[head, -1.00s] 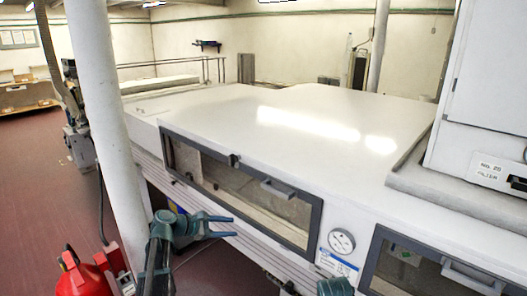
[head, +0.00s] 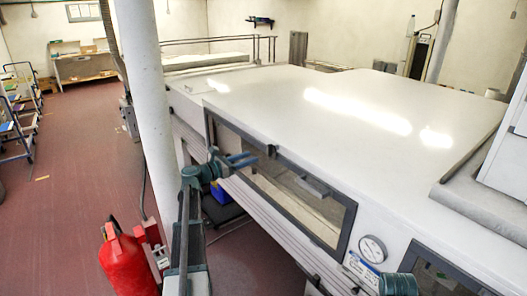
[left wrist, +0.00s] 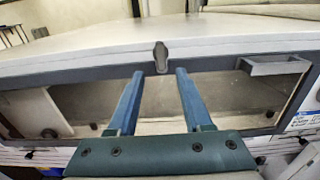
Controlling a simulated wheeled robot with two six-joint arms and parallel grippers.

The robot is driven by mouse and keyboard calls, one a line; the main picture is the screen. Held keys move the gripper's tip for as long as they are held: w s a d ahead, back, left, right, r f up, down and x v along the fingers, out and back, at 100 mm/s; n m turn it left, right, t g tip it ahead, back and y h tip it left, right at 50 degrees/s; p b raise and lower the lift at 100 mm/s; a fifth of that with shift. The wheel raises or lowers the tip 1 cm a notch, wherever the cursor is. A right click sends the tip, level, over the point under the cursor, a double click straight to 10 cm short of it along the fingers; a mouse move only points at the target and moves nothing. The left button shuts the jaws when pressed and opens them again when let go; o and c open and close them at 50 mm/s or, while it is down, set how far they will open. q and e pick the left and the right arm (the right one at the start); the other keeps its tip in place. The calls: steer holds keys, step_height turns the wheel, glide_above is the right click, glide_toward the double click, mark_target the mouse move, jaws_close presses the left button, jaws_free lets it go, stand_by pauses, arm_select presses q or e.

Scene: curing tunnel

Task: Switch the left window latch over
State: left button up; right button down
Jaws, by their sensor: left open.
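The left window (head: 285,185) is a dark-framed glass pane with a grey handle on the front of the white tunnel. Its latch (head: 271,151) is a small dark tab at the top edge of the frame. In the left wrist view the latch (left wrist: 161,57) stands roughly upright, just beyond the fingertips and centred between them. My left gripper (head: 250,157) is open and empty in front of the window's upper part; its two blue fingers (left wrist: 160,72) show apart in the wrist view. I cannot tell whether they touch the latch.
A white post (head: 150,110) stands close left of my left arm. A red fire extinguisher (head: 126,262) is below it. A gauge (head: 372,248) and a second window (head: 440,275) lie to the right. Open red floor extends at left.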

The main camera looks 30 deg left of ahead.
mark_target(267, 151)
arm_select(q)
steer(key=x, duration=0.8)
steer(key=shift+w+d, duration=0.15)
steer(key=shift+w, duration=0.15)
jaws_close()
